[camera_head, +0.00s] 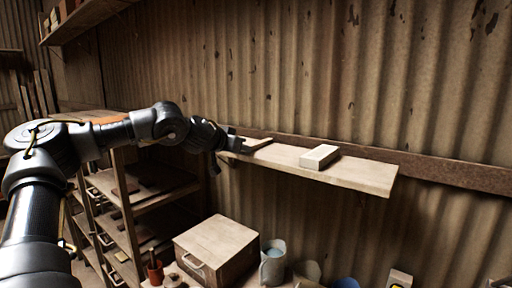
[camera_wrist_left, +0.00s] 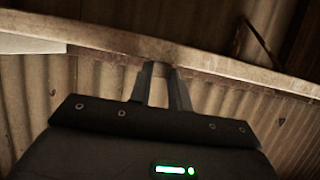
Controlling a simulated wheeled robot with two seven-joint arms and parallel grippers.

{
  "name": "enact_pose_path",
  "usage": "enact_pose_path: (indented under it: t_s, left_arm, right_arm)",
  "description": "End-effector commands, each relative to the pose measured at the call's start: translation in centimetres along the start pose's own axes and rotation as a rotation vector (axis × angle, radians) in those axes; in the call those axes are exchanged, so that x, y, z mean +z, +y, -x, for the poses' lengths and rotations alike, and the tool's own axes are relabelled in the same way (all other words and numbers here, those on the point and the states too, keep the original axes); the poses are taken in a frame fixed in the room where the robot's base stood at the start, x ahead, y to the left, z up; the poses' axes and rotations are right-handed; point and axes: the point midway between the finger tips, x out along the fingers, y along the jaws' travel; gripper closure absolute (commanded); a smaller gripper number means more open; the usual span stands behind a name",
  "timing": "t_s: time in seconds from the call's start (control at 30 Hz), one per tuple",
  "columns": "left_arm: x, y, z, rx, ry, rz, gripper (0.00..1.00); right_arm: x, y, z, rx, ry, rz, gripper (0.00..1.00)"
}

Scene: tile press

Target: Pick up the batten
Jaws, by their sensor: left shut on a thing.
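A short, thin, pale wooden strip, which I take for the batten (camera_head: 260,143), is at the left end of the wall shelf (camera_head: 352,174) in the head view. My left gripper (camera_head: 236,144) reaches in from the left and is shut on the near end of the batten. In the left wrist view the two fingers of my left gripper (camera_wrist_left: 161,70) stand close together, with their tips against brown wood. The fingers hide the gripped part, and I cannot tell whether the batten still touches the shelf. My right gripper is in neither view.
A pale block (camera_head: 319,157) sits on the shelf, right of the batten. A brown rail (camera_head: 440,175) runs along the corrugated wall behind. Air in front of the shelf is clear.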

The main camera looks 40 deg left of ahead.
Motion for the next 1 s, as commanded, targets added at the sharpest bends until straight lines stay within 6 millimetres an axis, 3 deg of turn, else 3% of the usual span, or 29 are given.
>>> enact_pose_path:
  t_s: [0.23, 0.43, 0.7, 1.0]
  left_arm:
    - [-0.7, 0.0, 0.2, -0.001, 0.002, -0.001, 1.00]
    - [-3.1, 0.2, 1.4, -0.001, 0.006, -0.003, 1.00]
    - [-6.8, 3.3, 7.5, -0.002, 0.009, -0.005, 1.00]
    - [-7.2, 7.2, 13.2, -0.001, 0.003, -0.003, 1.00]
  right_arm:
    - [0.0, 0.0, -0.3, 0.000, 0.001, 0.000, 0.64]
    - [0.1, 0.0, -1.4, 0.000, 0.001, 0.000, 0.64]
    - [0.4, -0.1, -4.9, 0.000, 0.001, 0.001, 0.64]
    - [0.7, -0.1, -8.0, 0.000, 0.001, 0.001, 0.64]
